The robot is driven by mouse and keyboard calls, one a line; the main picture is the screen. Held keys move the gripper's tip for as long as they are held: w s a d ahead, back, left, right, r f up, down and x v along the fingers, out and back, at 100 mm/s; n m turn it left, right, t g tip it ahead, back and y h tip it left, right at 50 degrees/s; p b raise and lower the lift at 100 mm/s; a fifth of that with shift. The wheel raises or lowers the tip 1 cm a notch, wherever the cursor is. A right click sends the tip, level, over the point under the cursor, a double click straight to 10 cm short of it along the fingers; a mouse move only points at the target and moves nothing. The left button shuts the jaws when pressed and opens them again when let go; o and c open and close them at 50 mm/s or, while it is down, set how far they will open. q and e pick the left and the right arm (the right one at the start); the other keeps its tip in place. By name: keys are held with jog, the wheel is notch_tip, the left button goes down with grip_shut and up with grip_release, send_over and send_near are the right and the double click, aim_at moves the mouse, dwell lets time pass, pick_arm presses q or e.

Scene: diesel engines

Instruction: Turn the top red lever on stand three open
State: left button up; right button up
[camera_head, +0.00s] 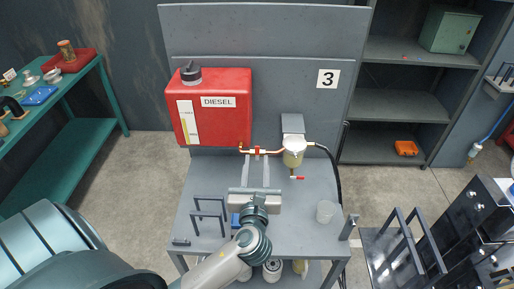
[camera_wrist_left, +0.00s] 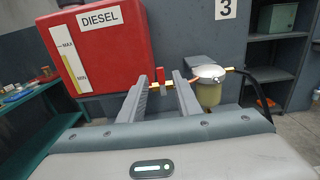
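The top red lever (camera_head: 257,151) is on the copper pipe (camera_head: 247,151) between the red diesel tank (camera_head: 230,125) and the fuel filter (camera_head: 293,158) on stand three. In the left wrist view the lever (camera_wrist_left: 160,75) stands upright in the gap between my fingertips. My left gripper (camera_head: 260,163) is open, with its two fingers pointing at the pipe; it also fills the left wrist view (camera_wrist_left: 165,85). No finger clearly touches the lever, and I cannot tell the remaining depth. A lower red lever (camera_head: 298,178) sits under the filter. My right gripper is out of view.
A black hose (camera_head: 334,165) runs down right of the filter. A green table (camera_head: 75,145) stands at left, grey shelves (camera_head: 400,107) at right.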

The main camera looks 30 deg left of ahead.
aim_at(257, 149)
pick_arm(q)
jog(key=shift+p+x, duration=0.65)
jog(key=shift+x, duration=1.85)
grip_shut()
